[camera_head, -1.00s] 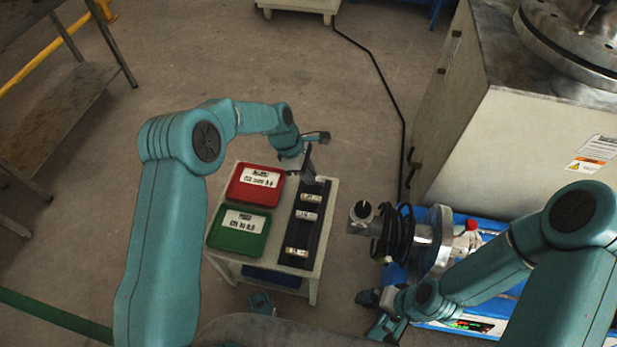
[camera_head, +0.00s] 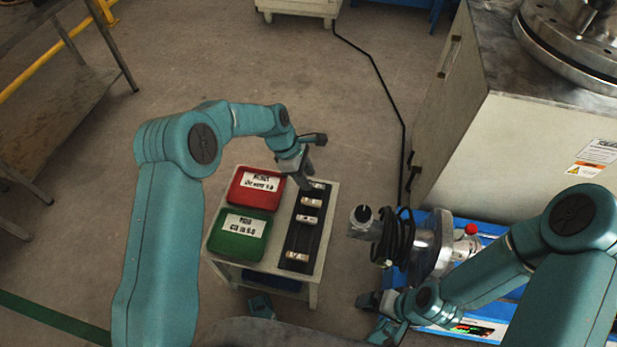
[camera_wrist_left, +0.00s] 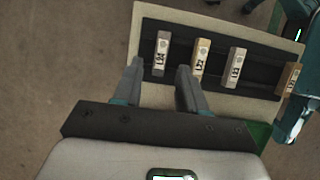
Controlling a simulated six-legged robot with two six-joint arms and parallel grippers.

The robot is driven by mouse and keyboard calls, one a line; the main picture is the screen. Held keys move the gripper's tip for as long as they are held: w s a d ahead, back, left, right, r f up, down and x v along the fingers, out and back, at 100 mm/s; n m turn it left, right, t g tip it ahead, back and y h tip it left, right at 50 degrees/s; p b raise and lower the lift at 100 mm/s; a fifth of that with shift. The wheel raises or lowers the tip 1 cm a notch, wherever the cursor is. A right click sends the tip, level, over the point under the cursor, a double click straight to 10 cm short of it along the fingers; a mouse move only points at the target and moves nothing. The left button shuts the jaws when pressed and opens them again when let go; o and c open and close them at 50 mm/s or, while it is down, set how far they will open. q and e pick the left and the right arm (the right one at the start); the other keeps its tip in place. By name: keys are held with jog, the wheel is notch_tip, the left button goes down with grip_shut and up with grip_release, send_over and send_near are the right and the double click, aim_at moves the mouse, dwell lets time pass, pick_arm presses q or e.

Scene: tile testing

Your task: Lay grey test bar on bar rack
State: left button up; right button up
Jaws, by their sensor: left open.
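The black bar rack (camera_head: 302,236) lies along the right side of a small cart and also shows in the left wrist view (camera_wrist_left: 265,82). A grey bar (camera_wrist_left: 161,54) with a dark label lies across the rack's end slot. In the head view this bar (camera_head: 318,186) shows at the rack's far end. My left gripper (camera_wrist_left: 160,68) is open, its fingertips apart on either side of the grey bar's near end; I cannot tell whether they touch it. It also shows in the head view (camera_head: 305,178). My right gripper (camera_head: 376,318) is low beside the cart, its jaws unclear.
Other bars on the rack are a tan one (camera_wrist_left: 201,58), a pale grey one (camera_wrist_left: 236,67) and a brown one (camera_wrist_left: 290,79). Red (camera_head: 256,188) and green (camera_head: 239,232) trays sit left of the rack. A metal fixture (camera_head: 425,245) stands right of the cart.

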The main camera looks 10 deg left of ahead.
pick_arm(q)
jog(key=p+v, duration=0.3)
jog(key=v, duration=0.7)
jog(key=shift+f, duration=0.1)
